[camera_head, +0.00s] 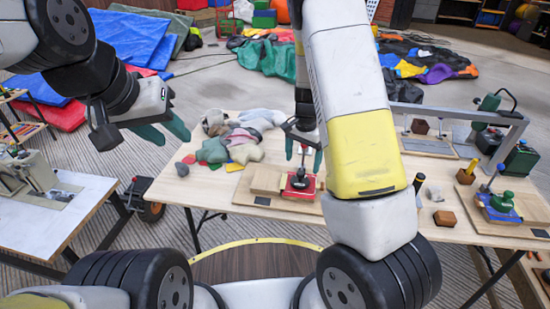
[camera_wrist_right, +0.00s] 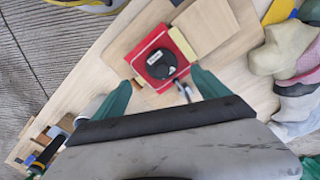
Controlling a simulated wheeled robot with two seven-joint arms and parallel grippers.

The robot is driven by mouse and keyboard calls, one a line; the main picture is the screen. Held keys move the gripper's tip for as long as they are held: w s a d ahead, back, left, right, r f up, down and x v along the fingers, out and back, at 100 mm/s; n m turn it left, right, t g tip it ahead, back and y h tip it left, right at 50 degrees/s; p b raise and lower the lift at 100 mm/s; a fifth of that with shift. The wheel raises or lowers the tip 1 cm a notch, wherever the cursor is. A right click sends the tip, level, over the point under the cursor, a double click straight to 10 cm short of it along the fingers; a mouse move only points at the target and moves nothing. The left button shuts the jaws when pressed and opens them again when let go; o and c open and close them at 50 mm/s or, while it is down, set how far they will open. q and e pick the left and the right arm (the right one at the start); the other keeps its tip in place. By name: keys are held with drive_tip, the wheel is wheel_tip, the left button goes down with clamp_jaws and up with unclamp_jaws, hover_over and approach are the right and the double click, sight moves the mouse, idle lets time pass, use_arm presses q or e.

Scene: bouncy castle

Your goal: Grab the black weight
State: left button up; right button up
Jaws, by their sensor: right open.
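The black weight (camera_wrist_right: 161,64) has a round, pale-marked top and sits on a red square base (camera_wrist_right: 180,42) in the right wrist view. In the head view the black weight (camera_head: 300,182) shows small on the red base, on a wooden board on the table. My right gripper (camera_wrist_right: 160,92) is open and empty, with its green fingers parted to either side of the near end of the base. In the head view my right gripper (camera_head: 303,150) hangs just above the weight, partly hidden by my arm. My left gripper (camera_head: 166,131) is open and empty, left of the table.
A wooden block (camera_head: 445,218), a blue-based device (camera_head: 498,207) and a metal frame (camera_head: 455,120) stand on the right. A thin metal rod (camera_wrist_right: 183,90) stands beside the weight, between my fingers.

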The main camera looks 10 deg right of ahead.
sight(301, 172)
drive_tip(key=f, duration=0.8)
drive_tip(key=shift+w, duration=0.3)
drive_tip(key=shift+c, duration=0.3)
clamp_jaws()
